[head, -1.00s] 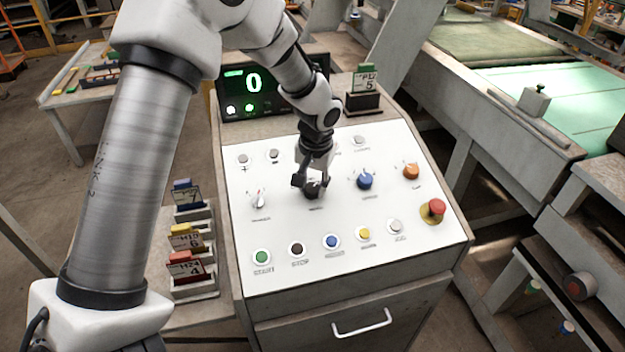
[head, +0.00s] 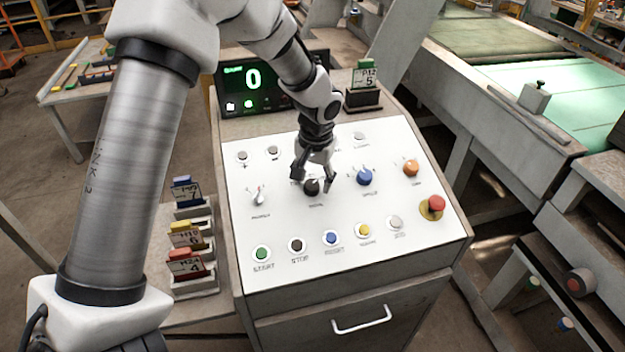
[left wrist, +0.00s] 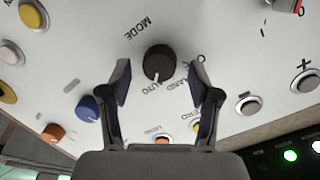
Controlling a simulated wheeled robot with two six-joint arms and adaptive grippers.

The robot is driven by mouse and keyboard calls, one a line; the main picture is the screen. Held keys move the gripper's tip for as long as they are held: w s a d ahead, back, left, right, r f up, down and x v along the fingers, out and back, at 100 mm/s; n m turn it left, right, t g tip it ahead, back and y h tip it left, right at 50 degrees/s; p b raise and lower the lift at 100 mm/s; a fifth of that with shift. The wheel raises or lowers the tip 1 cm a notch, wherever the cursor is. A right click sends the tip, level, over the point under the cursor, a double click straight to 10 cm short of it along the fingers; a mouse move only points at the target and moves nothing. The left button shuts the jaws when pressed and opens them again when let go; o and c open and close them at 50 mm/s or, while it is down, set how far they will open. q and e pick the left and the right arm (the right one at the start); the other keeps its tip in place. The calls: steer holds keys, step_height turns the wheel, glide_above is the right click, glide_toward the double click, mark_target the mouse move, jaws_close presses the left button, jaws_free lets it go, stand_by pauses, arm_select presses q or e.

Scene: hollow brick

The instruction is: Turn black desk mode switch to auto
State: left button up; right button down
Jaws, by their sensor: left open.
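The black mode switch (head: 311,188) is a round knob on the white sloped panel of the desk. In the left wrist view the knob (left wrist: 158,62) has a white pointer line aimed at the AUTO label, which reads upside down there. The MODE label is on the knob's other side. My left gripper (head: 313,181) is open above the knob, one finger on each side. In the left wrist view both fingers stand clear of the knob. My right gripper is not in view.
A blue knob (head: 365,177), an orange knob (head: 411,168) and a red mushroom button (head: 436,204) are to the right. A small lever switch (head: 258,196) is to the left. A row of buttons, from green (head: 261,253) onward, runs below. A display (head: 258,84) stands behind.

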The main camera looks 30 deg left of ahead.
mark_target(315, 189)
arm_select(q)
step_height(315, 189, up, 11)
steer(key=d, duration=0.1)
steer(key=shift+s, duration=0.3)
steer(key=shift+d, duration=0.1)
